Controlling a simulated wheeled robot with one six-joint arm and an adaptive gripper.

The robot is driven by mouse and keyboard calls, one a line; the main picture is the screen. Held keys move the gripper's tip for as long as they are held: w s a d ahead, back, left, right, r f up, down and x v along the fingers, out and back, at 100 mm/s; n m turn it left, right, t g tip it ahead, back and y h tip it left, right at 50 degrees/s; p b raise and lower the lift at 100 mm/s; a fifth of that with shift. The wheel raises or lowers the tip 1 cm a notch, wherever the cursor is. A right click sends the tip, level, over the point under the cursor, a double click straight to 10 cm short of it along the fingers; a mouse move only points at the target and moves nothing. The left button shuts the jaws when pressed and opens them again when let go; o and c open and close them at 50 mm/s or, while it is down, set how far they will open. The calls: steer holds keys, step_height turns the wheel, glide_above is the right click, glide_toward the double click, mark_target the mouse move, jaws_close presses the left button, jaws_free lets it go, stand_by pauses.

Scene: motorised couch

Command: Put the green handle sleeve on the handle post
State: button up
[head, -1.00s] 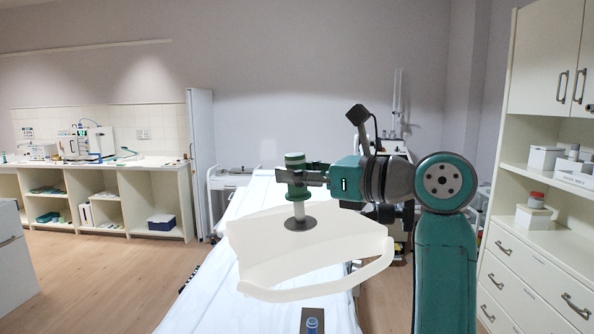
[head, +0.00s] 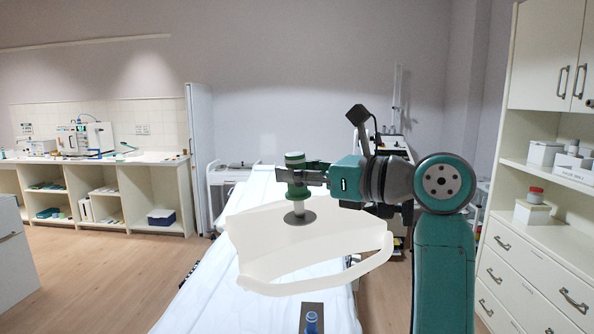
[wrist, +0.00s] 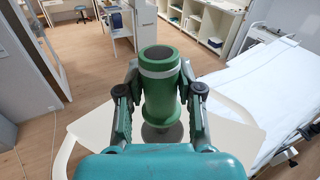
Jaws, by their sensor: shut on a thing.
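The green handle sleeve (head: 296,191), with a white band near its top and a flange lower down, stands upright in my gripper (head: 302,174). In the wrist view the sleeve (wrist: 160,88) sits between both fingers, which are shut on it. The pale handle post (head: 298,207) shows as a short length directly below the sleeve, in line with it. It rises from a dark round base (head: 300,218) on a white panel. How much of the post is inside the sleeve is hidden. A short gap separates the sleeve's bottom from the base.
The white panel (head: 265,245) has a curved rail (head: 340,283) along its near side. The couch (head: 205,290) with its white cover lies beneath and behind. A blue knob (head: 312,322) stands at the near end. Cabinets (head: 540,260) stand on the right; open floor lies left.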

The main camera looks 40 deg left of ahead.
steer(key=o, duration=1.1)
steer(key=shift+c, duration=0.2)
steer(key=d, duration=1.2)
steer(key=shift+w+r, duration=0.25)
steer(key=shift+w, duration=0.15)
